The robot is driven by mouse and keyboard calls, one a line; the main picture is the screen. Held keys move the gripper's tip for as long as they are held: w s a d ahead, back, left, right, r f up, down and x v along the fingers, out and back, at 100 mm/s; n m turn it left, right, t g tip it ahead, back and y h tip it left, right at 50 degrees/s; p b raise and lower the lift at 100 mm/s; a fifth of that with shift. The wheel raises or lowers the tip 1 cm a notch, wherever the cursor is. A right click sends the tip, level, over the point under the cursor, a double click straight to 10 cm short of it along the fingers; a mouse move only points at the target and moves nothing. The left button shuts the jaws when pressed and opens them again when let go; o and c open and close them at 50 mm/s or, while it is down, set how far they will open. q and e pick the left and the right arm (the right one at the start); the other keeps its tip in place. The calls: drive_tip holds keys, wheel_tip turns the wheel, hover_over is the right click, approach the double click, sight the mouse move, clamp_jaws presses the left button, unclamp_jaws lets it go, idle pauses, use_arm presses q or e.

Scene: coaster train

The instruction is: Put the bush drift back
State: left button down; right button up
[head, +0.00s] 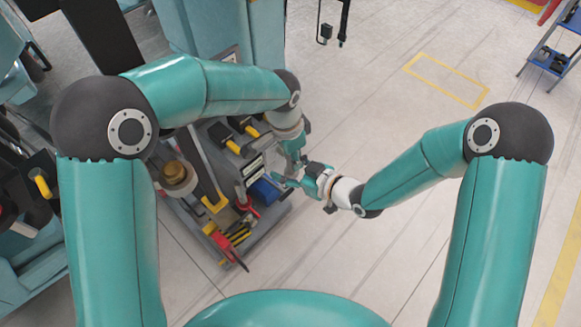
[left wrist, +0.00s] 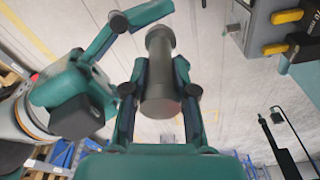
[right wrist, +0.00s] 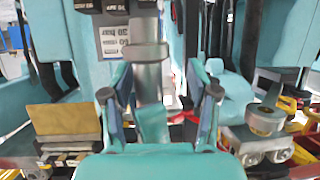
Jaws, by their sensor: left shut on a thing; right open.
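The bush drift (left wrist: 160,72), a dark grey stepped cylinder, is between the fingers of my left gripper (left wrist: 160,85) in the left wrist view. My left gripper is shut on it. In the head view my left gripper (head: 291,160) is by the right edge of the tool cart, and the drift is hard to make out. My right gripper (head: 308,180) is close beside it. It is open; its spread fingers (right wrist: 160,80) show in the right wrist view, with a grey metal cylinder (right wrist: 150,78) beyond or between them. I cannot tell whether they touch it.
The grey tool cart (head: 258,232) holds yellow-handled tools (head: 240,135), red pliers (head: 245,205), a blue item (head: 266,192) and a brass-topped round part (head: 175,172). Teal machinery stands behind. The pale floor on the right is open, with a blue step rack (head: 548,57) far off.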

drive_tip(key=c, duration=0.8)
use_arm(q)
drive_tip(key=shift+w+r, duration=0.1)
drive_tip(key=shift+w, duration=0.05)
use_arm(e)
drive_tip(key=shift+s+a, duration=0.1)
drive_tip(key=shift+s, duration=0.05)
clamp_jaws()
use_arm(q)
drive_tip(key=c, duration=0.8)
unclamp_jaws()
drive_tip(key=shift+d, duration=0.1)
drive_tip(key=shift+c, duration=0.2)
